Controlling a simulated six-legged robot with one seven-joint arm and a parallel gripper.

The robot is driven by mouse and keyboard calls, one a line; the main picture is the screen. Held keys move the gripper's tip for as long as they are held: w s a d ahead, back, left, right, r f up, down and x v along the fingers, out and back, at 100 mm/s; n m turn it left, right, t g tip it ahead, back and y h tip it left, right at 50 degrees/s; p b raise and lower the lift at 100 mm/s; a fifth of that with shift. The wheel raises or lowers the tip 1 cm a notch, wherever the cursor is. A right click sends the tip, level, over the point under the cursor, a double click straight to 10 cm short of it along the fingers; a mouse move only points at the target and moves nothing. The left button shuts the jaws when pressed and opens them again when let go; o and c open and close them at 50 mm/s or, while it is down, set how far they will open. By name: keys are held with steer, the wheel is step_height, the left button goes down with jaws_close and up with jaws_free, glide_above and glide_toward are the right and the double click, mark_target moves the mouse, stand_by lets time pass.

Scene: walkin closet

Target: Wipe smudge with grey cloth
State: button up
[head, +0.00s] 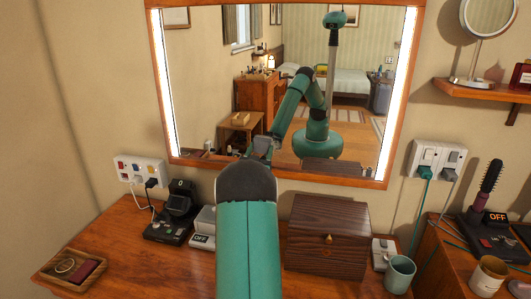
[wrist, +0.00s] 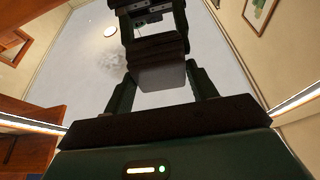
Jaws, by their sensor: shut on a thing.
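My gripper (wrist: 160,88) is shut on a folded dark grey cloth (wrist: 160,76), seen between its two fingers in the wrist view. The cloth is close to the mirror (wrist: 70,85); I cannot tell whether it touches. A faint grey speckled smudge (wrist: 131,66) shows on the glass just left of the cloth and may run behind it. The smudge does not stand out there.
A dark wooden box (head: 327,238), a cup (head: 399,274), a small tray (head: 71,268) and a black device (head: 174,214) stand on the dresser (head: 120,240). Power outlets with cords (head: 436,163) and a shelf (head: 484,92) flank the mirror.

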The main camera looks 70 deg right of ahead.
steer(key=shift+a+r, duration=0.1)
steer(key=shift+r, duration=0.25)
steer(key=shift+s+d, duration=0.25)
steer(key=shift+s, duration=1)
steer(key=shift+s+d, duration=0.2)
steer(key=shift+s, duration=1.05)
steer(key=shift+s+d, duration=0.25)
steer(key=shift+s, duration=1)
steer(key=shift+w, duration=0.1)
steer(key=w+a, duration=0.1)
steer(key=w, duration=1)
steer(key=shift+a, duration=0.35)
steer(key=shift+a, duration=0.1)
